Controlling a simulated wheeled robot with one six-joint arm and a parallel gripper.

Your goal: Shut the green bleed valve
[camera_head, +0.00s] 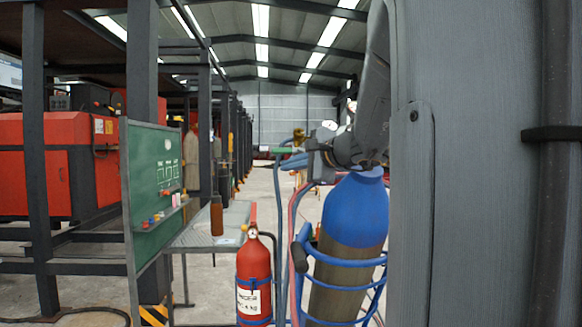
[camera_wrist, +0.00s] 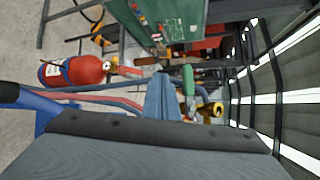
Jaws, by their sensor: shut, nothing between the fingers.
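The green bleed valve shows as a green lever (camera_head: 284,150) lying nearly level beside a brass fitting (camera_head: 298,135) in the head view, left of the blue cylinder's top. In the wrist view the green lever (camera_wrist: 188,80) is just right of my fingers, with the brass fitting (camera_wrist: 211,109) beside it. My gripper (camera_wrist: 163,84) is shut and empty, its fingers pressed together close to the lever. I cannot tell whether they touch it. In the head view my gripper (camera_head: 312,150) is right of the lever, and the valve body is partly hidden.
A blue-topped gas cylinder (camera_head: 355,210) stands in a blue cart frame (camera_head: 300,245). A red fire extinguisher (camera_head: 254,275) stands left of it. Red and blue hoses (camera_head: 281,205) hang nearby. A green board (camera_head: 155,190) and a grey bench (camera_head: 195,235) are further left.

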